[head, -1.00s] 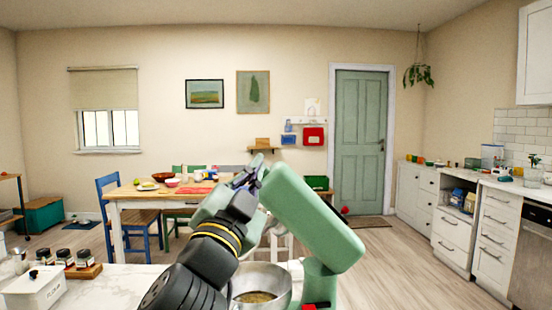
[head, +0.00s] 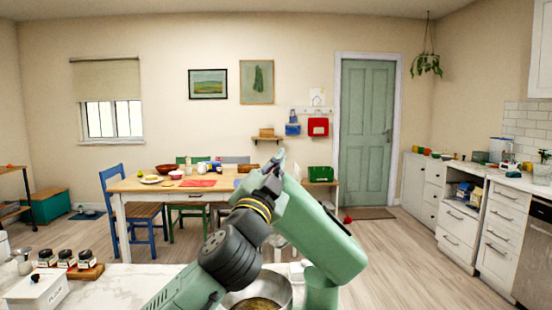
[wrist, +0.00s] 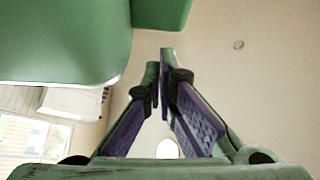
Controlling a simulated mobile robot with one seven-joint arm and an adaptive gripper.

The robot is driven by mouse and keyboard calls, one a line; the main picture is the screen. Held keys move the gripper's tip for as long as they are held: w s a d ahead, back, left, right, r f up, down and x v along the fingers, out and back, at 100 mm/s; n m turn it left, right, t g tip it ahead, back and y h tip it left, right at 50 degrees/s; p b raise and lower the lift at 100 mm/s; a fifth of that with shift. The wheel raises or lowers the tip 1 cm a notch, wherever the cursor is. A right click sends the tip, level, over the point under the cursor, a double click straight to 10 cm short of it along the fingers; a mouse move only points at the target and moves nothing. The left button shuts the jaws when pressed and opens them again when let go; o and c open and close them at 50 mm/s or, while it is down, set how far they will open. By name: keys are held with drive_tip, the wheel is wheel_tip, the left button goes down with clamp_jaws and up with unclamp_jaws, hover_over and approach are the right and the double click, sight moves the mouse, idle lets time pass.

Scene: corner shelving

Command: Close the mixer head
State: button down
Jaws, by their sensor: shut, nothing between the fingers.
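The green stand mixer's head (head: 322,238) is tilted up, sloping from upper left to lower right above its green stand (head: 321,291). The metal mixer bowl (head: 278,291) sits below at the left, with something yellowish-brown inside. My gripper (head: 278,157) is at the upper end of the raised head, and my dark wrist partly hides the head and bowl. In the wrist view my gripper (wrist: 160,72) has its fingers together with nothing between them. Green surfaces, apparently the mixer head (wrist: 60,40), fill the upper left there. I cannot tell whether the fingers touch it.
The white marble counter (head: 125,285) carries a white flour box (head: 36,290) and several dark jars (head: 66,259) on a wooden board at the left. Beyond stand a dining table (head: 140,186) and a blue chair (head: 126,205). Open floor lies to the right.

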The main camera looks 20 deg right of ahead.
drive_tip(key=shift+w+a+f, duration=0.4)
drive_tip(key=shift+a+f, duration=0.3)
drive_tip(key=shift+a, duration=0.05)
drive_tip(key=shift+f, duration=0.25)
